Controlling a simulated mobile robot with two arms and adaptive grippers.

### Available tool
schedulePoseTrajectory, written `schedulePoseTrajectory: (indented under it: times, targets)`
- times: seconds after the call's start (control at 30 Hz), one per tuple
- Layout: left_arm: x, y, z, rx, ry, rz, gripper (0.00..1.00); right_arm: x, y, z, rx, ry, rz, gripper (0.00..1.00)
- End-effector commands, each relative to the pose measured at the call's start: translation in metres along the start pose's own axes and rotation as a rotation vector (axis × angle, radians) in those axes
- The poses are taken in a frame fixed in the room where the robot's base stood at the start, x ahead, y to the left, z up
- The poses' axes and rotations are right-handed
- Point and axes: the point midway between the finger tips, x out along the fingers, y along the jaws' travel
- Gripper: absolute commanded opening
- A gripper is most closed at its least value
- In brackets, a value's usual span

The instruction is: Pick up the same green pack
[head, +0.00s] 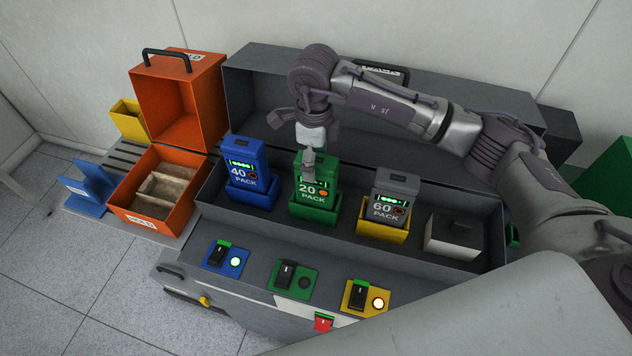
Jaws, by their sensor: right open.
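The green pack (313,183), marked 20, stands upright in a green holder (315,208) in the middle of the dark grey case. Its small display shows green bars and an orange light. My right gripper (308,160) points down at the top of the green pack, with its fingertips overlapping the pack's upper part in the picture. It is open; whether the fingers touch the pack cannot be told. My left gripper is out of view.
A blue pack (247,178), marked 40, stands to the left, and a grey pack (387,208), marked 60, in a yellow holder to the right. A light box (448,238) is further right. The case's raised lid (262,90) is behind. An orange box (126,200) stands left.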

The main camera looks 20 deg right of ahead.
Motion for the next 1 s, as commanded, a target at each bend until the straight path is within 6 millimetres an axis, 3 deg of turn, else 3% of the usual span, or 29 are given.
schedulePoseTrajectory:
  times: [0.03, 0.2, 0.47, 0.93, 1.0]
  targets:
    - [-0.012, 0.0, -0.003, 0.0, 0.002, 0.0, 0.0, 0.004, 0.0, -0.004, 0.002, 0.005, 0.004, 0.76]
    - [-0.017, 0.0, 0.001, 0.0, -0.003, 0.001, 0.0, 0.026, 0.0, -0.003, 0.001, 0.001, 0.001, 0.76]
    - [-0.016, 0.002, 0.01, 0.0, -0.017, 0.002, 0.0, 0.032, -0.001, -0.003, 0.0, 0.0, -0.001, 0.76]
    - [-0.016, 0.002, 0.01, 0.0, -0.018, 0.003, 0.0, 0.031, -0.001, -0.003, 0.0, 0.0, -0.001, 0.01]
    - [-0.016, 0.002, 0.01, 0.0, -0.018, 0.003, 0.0, 0.031, -0.001, -0.003, 0.001, 0.0, -0.001, 0.0]
